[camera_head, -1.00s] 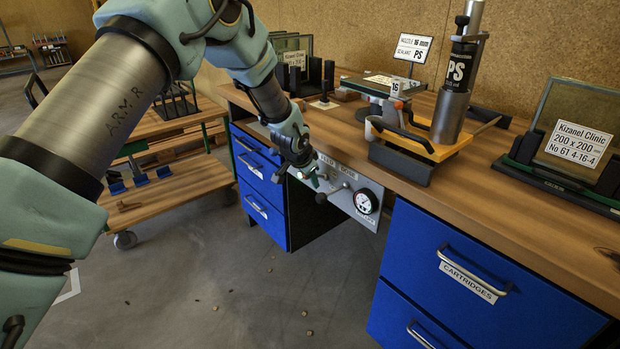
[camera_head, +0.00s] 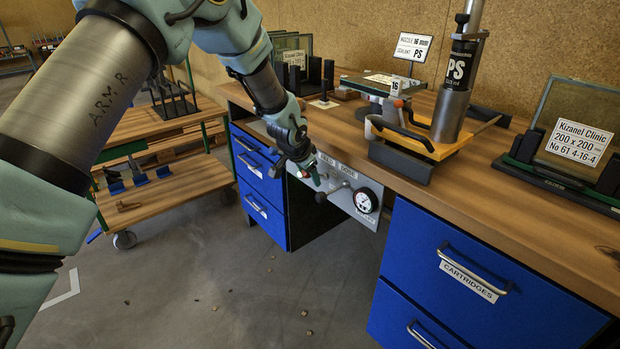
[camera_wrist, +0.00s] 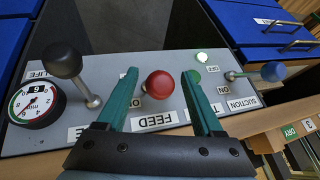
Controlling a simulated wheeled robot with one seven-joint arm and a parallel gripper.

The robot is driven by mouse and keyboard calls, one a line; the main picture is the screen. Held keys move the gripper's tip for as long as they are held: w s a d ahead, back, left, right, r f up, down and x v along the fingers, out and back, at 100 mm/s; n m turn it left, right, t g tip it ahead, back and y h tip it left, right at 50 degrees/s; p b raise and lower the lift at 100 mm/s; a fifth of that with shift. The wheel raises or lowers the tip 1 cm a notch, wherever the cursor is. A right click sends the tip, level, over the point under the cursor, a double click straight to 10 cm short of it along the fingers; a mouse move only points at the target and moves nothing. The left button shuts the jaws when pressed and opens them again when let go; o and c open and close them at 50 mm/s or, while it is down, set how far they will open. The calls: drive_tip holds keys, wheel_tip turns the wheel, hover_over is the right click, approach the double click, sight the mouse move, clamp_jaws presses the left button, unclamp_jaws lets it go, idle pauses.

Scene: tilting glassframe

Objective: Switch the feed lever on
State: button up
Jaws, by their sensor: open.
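The feed lever shows its red ball knob (camera_wrist: 158,85) in the wrist view, beside an upside-down FEED label (camera_wrist: 153,122). My gripper (camera_wrist: 160,74) is open, with one green finger on each side of the red knob and visible gaps between. The knob hides the lever's stem, so I cannot tell its setting. In the head view my gripper (camera_head: 316,180) is at the grey control panel (camera_head: 347,201) on the bench front; the red knob is not clear there.
A black-knobbed lever (camera_wrist: 62,60) and a pressure gauge (camera_wrist: 36,103) lie left of the fingers in the wrist view. A blue-knobbed suction lever (camera_wrist: 273,71) is at right. Blue drawers (camera_head: 262,180) flank the panel; the wooden worktop (camera_head: 520,190) is above.

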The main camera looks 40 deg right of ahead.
drive_tip(key=b+v, duration=0.1)
drive_tip(key=v, duration=0.7)
drive_tip(key=shift+r, duration=0.25)
drive_tip(key=shift+s, duration=0.1)
